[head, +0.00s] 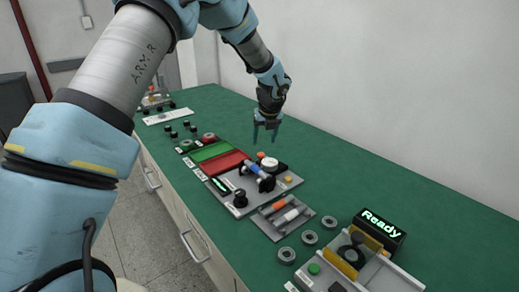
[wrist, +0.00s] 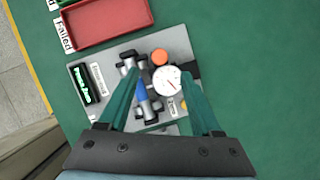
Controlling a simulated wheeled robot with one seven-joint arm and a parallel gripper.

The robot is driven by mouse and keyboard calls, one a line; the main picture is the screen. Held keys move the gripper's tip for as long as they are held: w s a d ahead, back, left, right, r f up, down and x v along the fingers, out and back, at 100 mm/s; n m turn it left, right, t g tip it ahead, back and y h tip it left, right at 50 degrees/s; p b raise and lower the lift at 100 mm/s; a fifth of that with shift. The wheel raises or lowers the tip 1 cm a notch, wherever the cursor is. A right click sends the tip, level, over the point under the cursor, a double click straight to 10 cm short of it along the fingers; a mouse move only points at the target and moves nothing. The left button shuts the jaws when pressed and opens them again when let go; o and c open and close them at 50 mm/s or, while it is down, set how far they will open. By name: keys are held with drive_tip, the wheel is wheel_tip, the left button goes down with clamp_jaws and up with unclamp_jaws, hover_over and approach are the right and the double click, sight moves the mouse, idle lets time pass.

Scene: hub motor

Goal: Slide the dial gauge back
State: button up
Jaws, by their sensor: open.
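The dial gauge (wrist: 168,80) has a round white face with a red needle and stands on a grey fixture plate (wrist: 181,45). It also shows in the head view (head: 269,163), beside a small orange cap (head: 261,155). My gripper (head: 266,133) hangs above the bench, over the far side of the fixture, with its fingers pointing down. In the wrist view my gripper (wrist: 160,82) is open and empty. Its two teal fingers lie left and right of the gauge area in the picture, with the gauge nearer the right finger. I see no contact.
A red tray (head: 227,162) and a green tray (head: 210,150) lie beyond the fixture. The green bench right of the fixture is clear.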

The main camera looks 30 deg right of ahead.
sight(261, 154)
drive_tip(key=p+x, duration=0.2)
drive_tip(key=x, duration=0.6)
drive_tip(key=shift+s, duration=0.1)
clamp_jaws()
idle(1.2)
